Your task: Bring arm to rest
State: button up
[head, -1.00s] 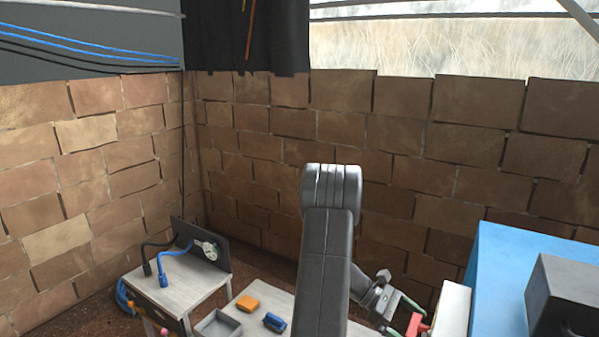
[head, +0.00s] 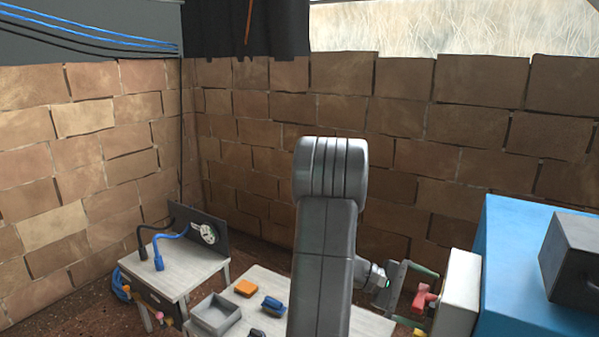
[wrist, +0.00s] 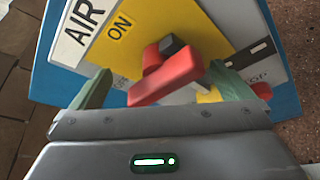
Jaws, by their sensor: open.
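My gripper (head: 412,293) is at the right of my grey arm in the head view, facing the panel on the blue box. In the wrist view its two green fingers (wrist: 160,72) are spread apart and hold nothing. A red handle (wrist: 168,78) with a dark end shows between and beyond them, on a panel with a yellow "ON" area and an "AIR" label. I cannot tell whether the fingers touch the handle. In the head view the red handle (head: 424,298) is close to the fingers. My arm is bent, with its elbow high.
A blue box (head: 520,290) with a pale side panel (head: 458,290) and a dark block (head: 575,262) stands right. At left, a small table (head: 185,268) has black and blue cables. A lower table holds a grey tray (head: 216,314), an orange block (head: 246,287) and a blue piece (head: 272,305).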

jog(key=shift+f+m+b, duration=0.3)
jog(key=shift+b, duration=0.15)
jog(key=shift+w+a+r+h, duration=0.1)
jog(key=shift+a+r+h, duration=0.15)
jog(key=shift+r+h, duration=0.05)
jog(key=v, duration=1)
jog(key=shift+d+r, duration=0.1)
jog(key=shift+r, duration=0.05)
